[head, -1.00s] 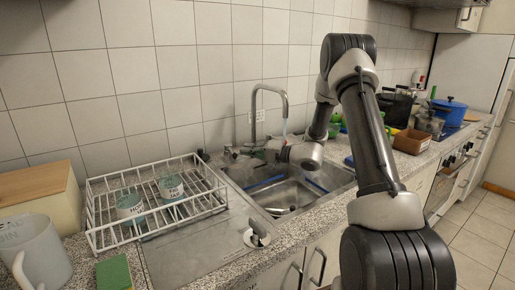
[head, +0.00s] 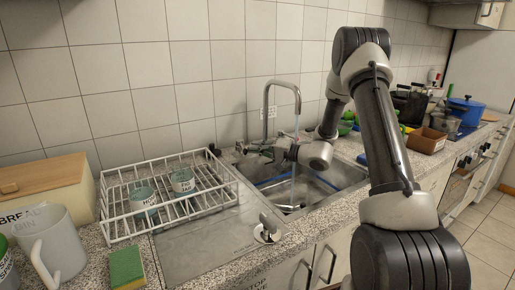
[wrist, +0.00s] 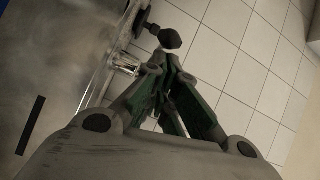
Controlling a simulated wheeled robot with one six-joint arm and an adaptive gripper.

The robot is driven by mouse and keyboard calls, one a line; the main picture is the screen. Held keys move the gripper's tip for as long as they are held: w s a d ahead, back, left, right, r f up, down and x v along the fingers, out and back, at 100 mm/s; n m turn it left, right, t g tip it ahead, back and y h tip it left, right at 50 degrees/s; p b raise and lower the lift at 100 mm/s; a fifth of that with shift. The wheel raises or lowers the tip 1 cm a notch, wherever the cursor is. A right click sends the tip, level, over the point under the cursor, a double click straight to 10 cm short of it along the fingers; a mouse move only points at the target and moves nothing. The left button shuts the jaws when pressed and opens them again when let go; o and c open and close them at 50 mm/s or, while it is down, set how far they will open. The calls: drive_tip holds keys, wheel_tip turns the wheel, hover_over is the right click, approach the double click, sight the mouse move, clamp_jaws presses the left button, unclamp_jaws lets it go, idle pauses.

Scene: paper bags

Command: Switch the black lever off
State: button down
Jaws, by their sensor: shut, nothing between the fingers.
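The black lever (wrist: 170,39) shows in the wrist view as a dark rounded knob on a short stem, beside a shiny metal tap fitting (wrist: 124,63). My gripper (wrist: 165,64) is shut and empty, its green-sided fingertips just short of the knob; I cannot tell whether they touch. The lever is small and hard to make out there. A thin stream of water (head: 294,160) falls from the spout into the sink (head: 345,176).
A white dish rack (head: 125,237) with two cups stands left of the sink. A mug (head: 62,250), a sponge (head: 127,268) and a bread bin (head: 45,190) are at the far left. The tiled wall (head: 190,60) is close behind the tap.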

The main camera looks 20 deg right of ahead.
drive_tip(key=shift+s+a, duration=0.1)
drive_tip(key=shift+a, duration=0.05)
drive_tip(key=a, duration=0.3)
drive_tip(key=shift+s+a, duration=0.35)
drive_tip(key=shift+a, duration=0.05)
drive_tip(key=shift+w+a, duration=0.2)
drive_tip(key=shift+a, duration=0.85)
drive_tip(key=shift+w+a, duration=0.2)
drive_tip(key=shift+a, duration=0.8)
